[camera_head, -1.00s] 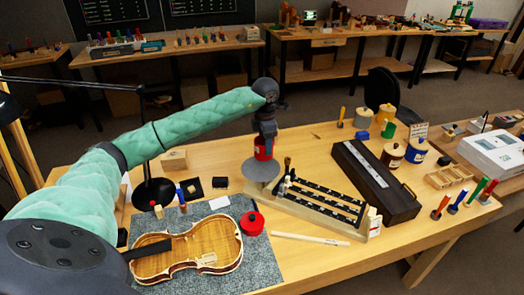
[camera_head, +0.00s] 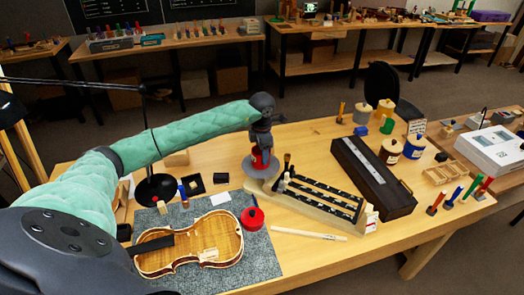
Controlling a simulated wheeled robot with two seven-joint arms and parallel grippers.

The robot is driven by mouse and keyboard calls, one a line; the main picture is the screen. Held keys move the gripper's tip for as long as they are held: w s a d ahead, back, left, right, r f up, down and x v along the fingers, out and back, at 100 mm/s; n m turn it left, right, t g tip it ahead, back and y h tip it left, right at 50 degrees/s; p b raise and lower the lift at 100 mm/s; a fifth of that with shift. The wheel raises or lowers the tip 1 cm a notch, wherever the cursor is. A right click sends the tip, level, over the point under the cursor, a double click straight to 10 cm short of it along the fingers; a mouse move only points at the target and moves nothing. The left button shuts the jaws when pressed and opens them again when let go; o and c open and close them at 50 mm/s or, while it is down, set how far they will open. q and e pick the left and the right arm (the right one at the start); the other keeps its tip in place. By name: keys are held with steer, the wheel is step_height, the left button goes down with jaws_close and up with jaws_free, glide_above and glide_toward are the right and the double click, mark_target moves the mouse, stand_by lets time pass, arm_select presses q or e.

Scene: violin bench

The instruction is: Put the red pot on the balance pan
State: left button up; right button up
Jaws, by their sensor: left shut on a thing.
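My left gripper (camera_head: 261,148) is shut on a red pot (camera_head: 259,161), upright, over the round grey balance pan (camera_head: 249,171). The fingers hide the upper part of the pot. Its base is at or just above the pan; I cannot tell whether it touches. The pan sits at the left end of a wooden balance (camera_head: 315,203) with black slotted bars. A second red, round, lidded container (camera_head: 252,219) stands on the grey mat. My right gripper is not in view.
A violin (camera_head: 195,246) lies on the grey mat (camera_head: 262,264) in front. A black lamp base (camera_head: 156,190) stands left of the pan. A long dark case (camera_head: 373,178) lies right of the balance. Jars and a brush stand close by.

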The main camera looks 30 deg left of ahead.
arm_select(q)
steer(key=shift+f, duration=0.15)
steer(key=o, duration=0.8)
steer(key=shift+o, duration=0.8)
steer(key=shift+r, duration=0.2)
